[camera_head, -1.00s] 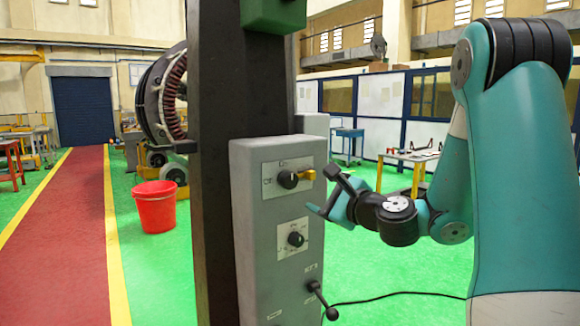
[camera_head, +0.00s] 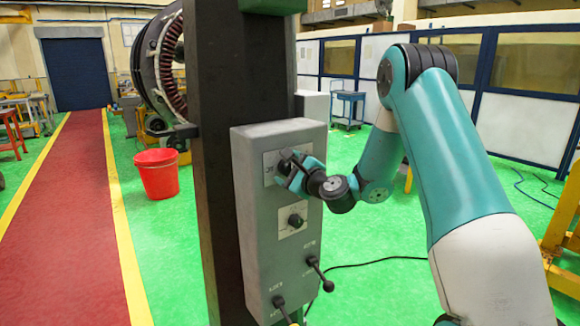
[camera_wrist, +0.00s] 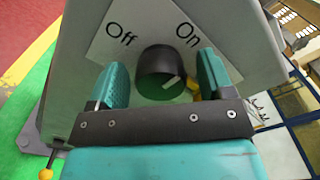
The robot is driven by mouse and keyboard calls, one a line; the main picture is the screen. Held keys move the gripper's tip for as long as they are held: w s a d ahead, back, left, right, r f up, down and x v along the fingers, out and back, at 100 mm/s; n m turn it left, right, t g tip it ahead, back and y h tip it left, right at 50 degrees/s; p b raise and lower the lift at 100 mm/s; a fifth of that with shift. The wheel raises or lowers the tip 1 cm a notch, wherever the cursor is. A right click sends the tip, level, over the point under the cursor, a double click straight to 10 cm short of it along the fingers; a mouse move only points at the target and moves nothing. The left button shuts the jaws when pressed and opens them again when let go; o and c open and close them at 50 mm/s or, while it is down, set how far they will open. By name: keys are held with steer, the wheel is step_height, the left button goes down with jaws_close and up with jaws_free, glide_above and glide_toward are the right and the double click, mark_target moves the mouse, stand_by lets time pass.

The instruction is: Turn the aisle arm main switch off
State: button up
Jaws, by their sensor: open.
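The main switch is a dark round knob (camera_wrist: 160,68) on a white plate marked "Off" to its left and "On" to its right in the wrist view. A white line on its end face points right and slightly up, toward the "On" side. My gripper (camera_wrist: 160,84) is open, with one teal finger on each side of the knob. Small gaps show between fingers and knob. In the head view my gripper (camera_head: 291,173) is at the upper plate of the grey control box (camera_head: 256,225) and partly hides the knob.
A second knob (camera_head: 295,220) sits lower on the box. A dark column (camera_head: 212,200) stands behind the box. A red bucket (camera_head: 157,175) is on the green floor at left. A small yellow part (camera_wrist: 194,91) shows by the right finger.

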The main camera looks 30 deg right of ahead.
steer(key=c, duration=0.9)
steer(key=shift+f+n, duration=0.1)
steer(key=shift+n, duration=0.2)
steer(key=n+b, duration=0.3)
steer(key=shift+f+b, duration=0.2)
steer(key=shift+b, duration=0.2)
steer(key=n+b, duration=0.5)
steer(key=n, duration=0.1)
steer(key=shift+f+b, duration=0.15)
steer(key=shift+b, duration=0.15)
steer(key=n+b, duration=0.5)
steer(key=b, duration=0.2)
steer(key=shift+f+n, duration=0.1)
steer(key=shift+n, duration=0.3)
steer(key=n+b, duration=0.2)
steer(key=b, duration=0.1)
steer(key=shift+n, duration=0.3)
steer(key=shift+r+b, duration=0.2)
steer(key=shift+b, duration=0.1)
